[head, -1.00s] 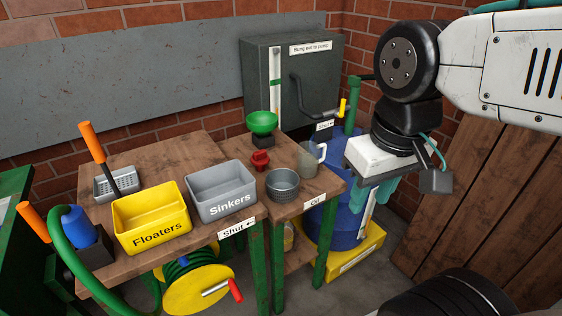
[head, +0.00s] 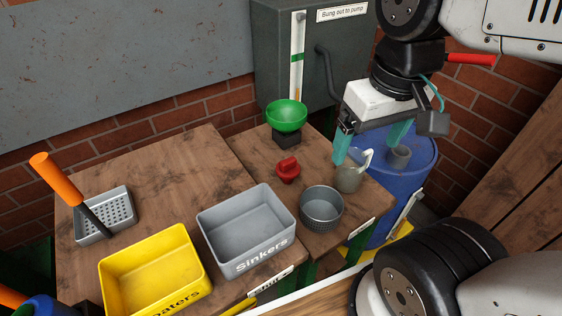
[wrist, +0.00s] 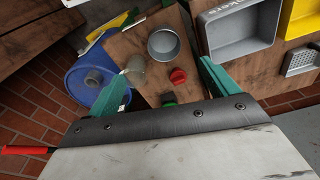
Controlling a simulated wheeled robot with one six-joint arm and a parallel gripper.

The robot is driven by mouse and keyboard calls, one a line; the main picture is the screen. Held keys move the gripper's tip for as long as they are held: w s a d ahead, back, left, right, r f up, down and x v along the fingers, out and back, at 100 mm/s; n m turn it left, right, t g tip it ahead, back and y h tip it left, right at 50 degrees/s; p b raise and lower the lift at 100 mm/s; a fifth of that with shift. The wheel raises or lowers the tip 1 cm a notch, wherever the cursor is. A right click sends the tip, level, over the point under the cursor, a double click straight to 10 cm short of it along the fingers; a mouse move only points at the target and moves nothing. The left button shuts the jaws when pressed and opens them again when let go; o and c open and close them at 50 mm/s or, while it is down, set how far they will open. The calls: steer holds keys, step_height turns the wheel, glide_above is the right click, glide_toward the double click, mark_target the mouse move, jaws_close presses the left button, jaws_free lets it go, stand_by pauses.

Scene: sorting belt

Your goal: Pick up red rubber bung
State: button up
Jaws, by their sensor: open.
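The red rubber bung (head: 288,170) stands on the wooden table between the green funnel and the grey pot. In the wrist view the bung (wrist: 178,76) lies between the two teal fingers, nearer the right one, at some distance below them. My gripper (head: 372,142) is open and empty, to the right of the bung and above the table's right end. It also shows in the wrist view (wrist: 165,88). One fingertip overlaps the grey jug in the head view.
A grey jug (head: 348,178), a grey ribbed pot (head: 322,210) and a green funnel (head: 286,115) stand close around the bung. The grey Sinkers bin (head: 262,264) and yellow Floaters bin (head: 150,240) are left. A blue drum (head: 408,180) stands beyond the table's right edge.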

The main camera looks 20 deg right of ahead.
steer(key=w+f+n, duration=0.1)
steer(key=w+f, duration=0.4)
steer(key=w, duration=0.6)
steer(key=g, duration=0.1)
glide_toward(288, 160)
steer(key=s+d+r, duration=0.1)
steer(key=s+r, duration=0.3)
steer(key=s, duration=0.1)
steer(key=shift+n, duration=0.8)
steer(key=w+f, duration=0.2)
steer(key=f, duration=0.1)
steer(key=w+f, duration=0.1)
steer(key=f, duration=0.2)
steer(key=w+a+f, duration=0.1)
steer(key=w+f, duration=0.1)
steer(key=f, duration=0.1)
steer(key=shift+w, duration=0.4)
steer(key=f, duration=0.8)
steer(key=shift+s, duration=0.35)
steer(key=shift+r, duration=0.1)
steer(key=shift+c, duration=0.3)
steer(key=c, duration=1)
